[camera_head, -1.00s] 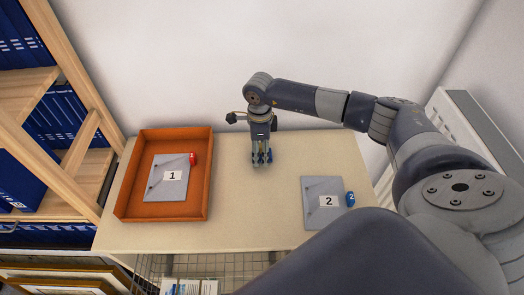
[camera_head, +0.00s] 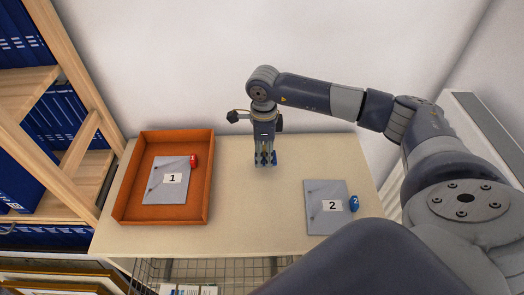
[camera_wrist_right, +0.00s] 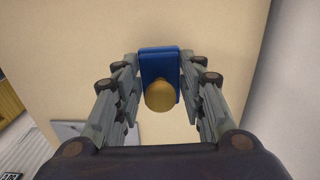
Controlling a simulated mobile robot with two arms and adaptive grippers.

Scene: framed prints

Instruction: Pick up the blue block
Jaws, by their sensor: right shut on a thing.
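A blue block (camera_wrist_right: 160,66) with a round golden knob (camera_wrist_right: 160,96) on it is between the fingers of my right gripper (camera_wrist_right: 163,75) in the right wrist view. The fingers are shut on it from both sides. In the head view my right gripper (camera_head: 265,160) points down over the back middle of the table (camera_head: 250,215). The block is mostly hidden by the fingers there, and I cannot tell whether it touches the table. My left gripper is not in view.
An orange tray (camera_head: 124,206) at left holds a grey plate marked 1 (camera_head: 160,190) and a red piece (camera_head: 194,160). A grey plate marked 2 (camera_head: 325,222) lies at right beside a small blue piece marked 2 (camera_head: 354,203). The table's middle is clear. A bookshelf (camera_head: 75,70) stands at left.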

